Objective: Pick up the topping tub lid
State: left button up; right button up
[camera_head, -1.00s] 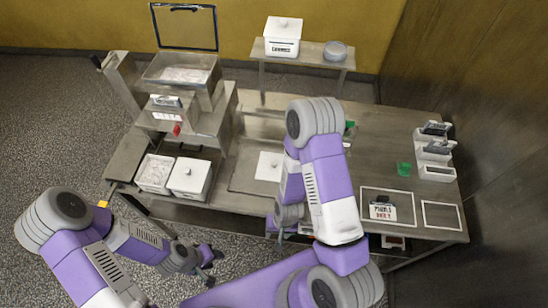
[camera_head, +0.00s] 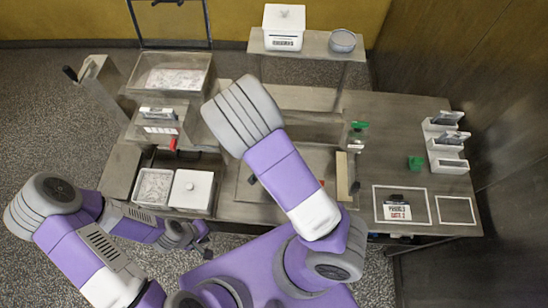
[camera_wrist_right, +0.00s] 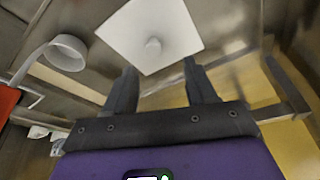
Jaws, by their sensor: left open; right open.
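A flat white square lid with a round knob (camera_wrist_right: 160,28) shows in the right wrist view, just beyond my right gripper (camera_wrist_right: 160,68). The right gripper's two dark fingers are apart and empty, pointing at the lid, with the knob roughly between their lines. In the head view my right arm hides that gripper and the board's middle. My left gripper (camera_head: 204,242) is open and empty, low in front of the table. A white lidded tub (camera_head: 191,190) stands at the table's front left, beside an open tub (camera_head: 153,186) with pale contents.
Another white lidded tub (camera_head: 283,27) and a grey bowl (camera_head: 342,41) stand on the back shelf. The enrober (camera_head: 165,110) is at the left. A green item (camera_head: 415,162), white holders (camera_head: 446,140) and a label card (camera_head: 398,209) occupy the right side.

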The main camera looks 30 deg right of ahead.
jog(key=shift+s+d+f, duration=0.15)
jog(key=shift+f, duration=0.25)
jog(key=shift+s+d+f, duration=0.1)
jog(key=shift+f, duration=0.3)
jog(key=shift+d+f, duration=0.15)
jog(key=shift+f, duration=0.2)
jog(key=shift+b+x, duration=0.35)
jog(key=shift+x, duration=2)
jog(key=shift+d, duration=0.15)
jog(key=shift+c, duration=0.3)
grip_shut()
